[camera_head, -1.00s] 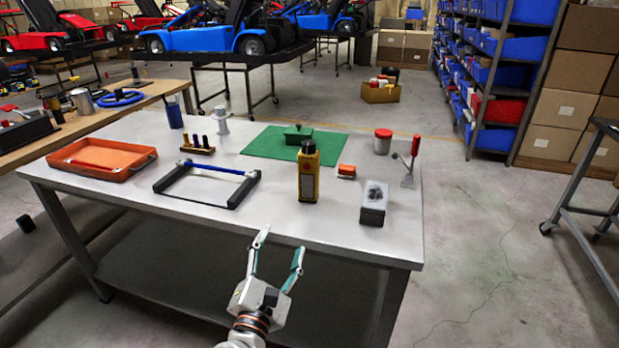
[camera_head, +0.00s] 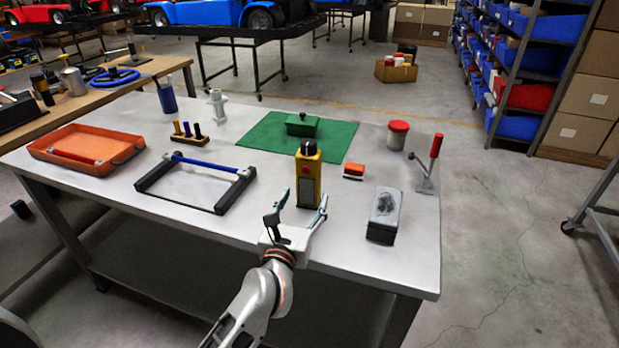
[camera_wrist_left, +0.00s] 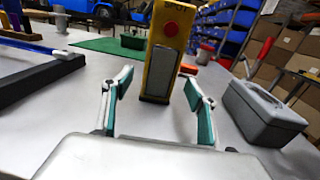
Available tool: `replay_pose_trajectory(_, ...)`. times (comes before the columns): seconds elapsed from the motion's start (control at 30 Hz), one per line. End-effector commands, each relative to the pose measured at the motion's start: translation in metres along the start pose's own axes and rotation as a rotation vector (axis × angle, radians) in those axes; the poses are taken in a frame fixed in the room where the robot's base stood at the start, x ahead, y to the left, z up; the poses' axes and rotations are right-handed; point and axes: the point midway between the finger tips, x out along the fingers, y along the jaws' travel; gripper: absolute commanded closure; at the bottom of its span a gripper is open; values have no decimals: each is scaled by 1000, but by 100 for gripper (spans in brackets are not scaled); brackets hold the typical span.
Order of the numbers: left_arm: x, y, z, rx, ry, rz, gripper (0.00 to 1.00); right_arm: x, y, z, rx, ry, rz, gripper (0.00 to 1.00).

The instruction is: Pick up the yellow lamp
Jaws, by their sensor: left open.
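The yellow lamp (camera_head: 308,177) stands upright on the grey table, with a black top and a red button on its face. It also shows in the left wrist view (camera_wrist_left: 164,50), just beyond the fingers and roughly centred between them. My left gripper (camera_head: 298,203) is open and empty, at the table's front side, with its fingertips close in front of the lamp. In the left wrist view the two green-padded fingers (camera_wrist_left: 158,92) are spread to either side of the lamp's lower part. I cannot tell whether they touch it. My right gripper is not in view.
A grey box (camera_head: 383,216) stands right of the lamp, with an orange block (camera_head: 353,171) behind. A black frame with a blue bar (camera_head: 196,184) lies left. A green mat (camera_head: 337,138) is behind. A red-handled clamp (camera_head: 430,165) and an orange tray (camera_head: 62,157) stand farther out.

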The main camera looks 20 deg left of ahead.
Motion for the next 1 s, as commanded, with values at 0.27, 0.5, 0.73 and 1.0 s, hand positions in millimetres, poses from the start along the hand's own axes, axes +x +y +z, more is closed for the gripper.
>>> replay_pose_trajectory(0.27, 38, 0, 0, 0, -1, 1, 42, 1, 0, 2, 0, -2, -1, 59)
replay_pose_trajectory(0.5, 51, 1, 0, 0, 0, 1, 42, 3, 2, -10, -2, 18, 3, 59)
replay_pose_trajectory(0.73, 50, 0, 0, 0, 0, 1, 62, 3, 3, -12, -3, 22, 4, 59)
replay_pose_trajectory(1.0, 50, 0, 1, 1, -3, 0, 94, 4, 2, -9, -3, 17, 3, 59)
